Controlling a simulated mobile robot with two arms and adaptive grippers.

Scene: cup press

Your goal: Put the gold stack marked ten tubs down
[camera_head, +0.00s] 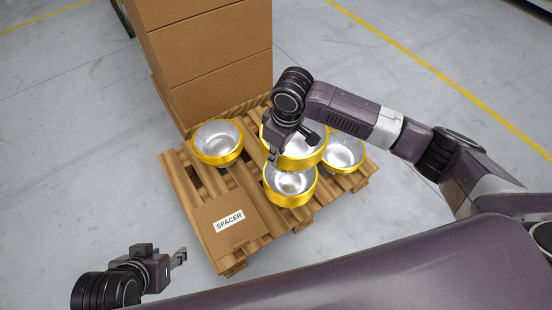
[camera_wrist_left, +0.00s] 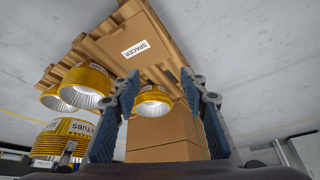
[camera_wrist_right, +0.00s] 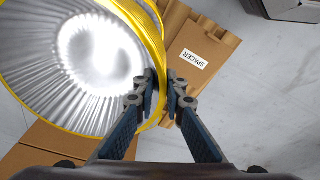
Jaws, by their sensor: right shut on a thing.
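The held gold stack (camera_head: 309,157) of silver-lined tubs is the largest-looking one in the head view. It also shows in the left wrist view (camera_wrist_left: 52,146), with a white label reading "TUBS"; I cannot read its number surely. My right gripper (camera_head: 273,156) is shut on its rim, also in the right wrist view (camera_wrist_right: 161,85), and holds it raised over the pallet (camera_head: 184,189). Other gold stacks stand at the pallet's left (camera_head: 218,156), front (camera_head: 291,199) and right (camera_head: 343,165). My left gripper (camera_head: 182,257) is open and empty, left of the pallet's front corner.
A flat cardboard box marked SPACER (camera_head: 222,238) lies on the pallet's front left corner. Tall stacked cartons (camera_head: 208,60) stand at the pallet's back. Bare slats show between the left stack and the front stack. The grey floor around is clear.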

